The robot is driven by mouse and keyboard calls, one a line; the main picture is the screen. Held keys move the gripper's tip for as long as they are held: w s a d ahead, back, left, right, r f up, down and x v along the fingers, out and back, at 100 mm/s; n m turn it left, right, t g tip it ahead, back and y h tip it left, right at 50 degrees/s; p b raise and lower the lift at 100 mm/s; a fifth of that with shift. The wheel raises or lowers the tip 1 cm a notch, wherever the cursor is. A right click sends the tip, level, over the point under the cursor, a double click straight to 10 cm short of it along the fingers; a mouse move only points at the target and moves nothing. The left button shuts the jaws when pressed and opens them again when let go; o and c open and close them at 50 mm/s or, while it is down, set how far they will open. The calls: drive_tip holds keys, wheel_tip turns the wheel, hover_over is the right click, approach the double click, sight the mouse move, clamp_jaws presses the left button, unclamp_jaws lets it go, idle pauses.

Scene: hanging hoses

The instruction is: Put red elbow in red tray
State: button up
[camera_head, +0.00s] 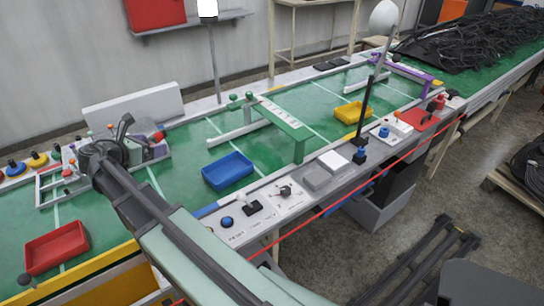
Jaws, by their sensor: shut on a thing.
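The red tray (57,248) lies on the green bench at the lower left and looks empty. My gripper (126,133) is at the far end of my dark arm, up and to the right of the red tray, near a small rack. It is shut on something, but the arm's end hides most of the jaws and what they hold. A small red piece (158,135) shows just right of the gripper. I cannot tell whether it is the red elbow or whether it touches the jaws.
A blue tray (228,171) and a yellow tray (354,112) stand on the bench to the right. A green frame (283,122) rises between them. A pale rack (60,185) with coloured knobs stands left of my gripper. The green surface around the red tray is mostly clear.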

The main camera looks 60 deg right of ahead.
sight(169, 197)
drive_tip(key=shift+s+d, duration=0.15)
drive_tip(key=shift+d, duration=0.1)
drive_tip(key=shift+a, duration=0.25)
drive_tip(key=shift+f+b, duration=0.35)
wheel_tip(169, 197, down, 20)
drive_tip(key=b, duration=2)
drive_tip(key=shift+r+p, duration=0.35)
drive_tip(key=shift+f, duration=0.15)
